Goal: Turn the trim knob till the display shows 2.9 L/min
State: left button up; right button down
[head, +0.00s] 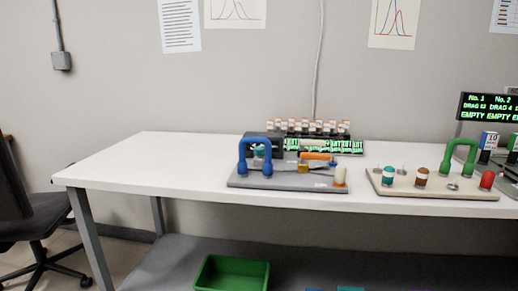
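A grey panel (240,181) with a blue arched handle (255,150) stands on the white table. It carries an orange part (315,156), a small yellow block (303,168) and a cream knob-like part (340,176). A beige panel (440,193) to its right has a green arched handle (460,158), teal and brown round knobs (388,175) and a red knob (487,179). I cannot tell which part is the trim knob. No flow reading in L/min is legible. Neither of my grippers is in view.
A black display (488,107) at the right shows green text including "EMPTY". A rack of white-capped vials (308,126) stands behind the grey panel. The table's left end (140,160) is clear. A green bin (231,274) sits on the lower shelf. A dark chair (35,215) stands at left.

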aim_at(258, 151)
jog(key=i+j+z, duration=0.1)
jog(key=z, duration=0.35)
jog(key=i+j+z, duration=0.15)
jog(key=z, duration=0.3)
jog(key=i, duration=0.1)
